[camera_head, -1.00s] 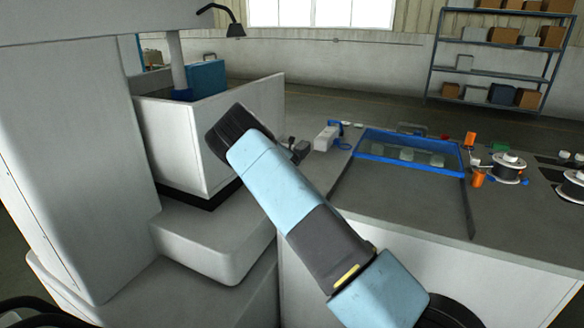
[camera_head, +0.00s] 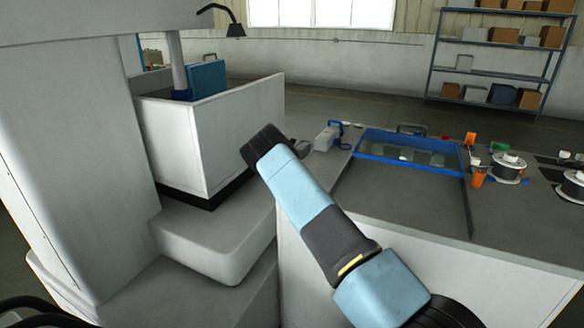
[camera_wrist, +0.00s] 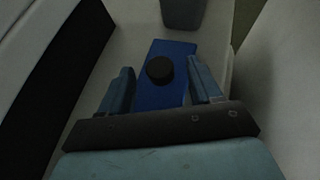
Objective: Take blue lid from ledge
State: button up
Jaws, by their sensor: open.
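The blue lid (camera_wrist: 163,92) lies flat in the wrist view, a blue rectangle with a round black knob (camera_wrist: 159,70) on top. It rests on a pale ledge (camera_wrist: 132,44). My gripper (camera_wrist: 160,78) is open, with one finger on each side of the lid and the knob between them. I cannot tell how high the fingers are above the lid. The near end of the lid is hidden by my gripper. In the head view my arm hides the lid and most of my gripper.
A grey container (camera_wrist: 182,12) stands just beyond the lid. A pale machine tank (camera_head: 215,140) rises left of my arm. To the right, a bench holds a blue-framed tray (camera_head: 400,160), a white-and-blue tool (camera_head: 326,136) and spools (camera_head: 508,168).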

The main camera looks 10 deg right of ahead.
jog(key=c, duration=1.2)
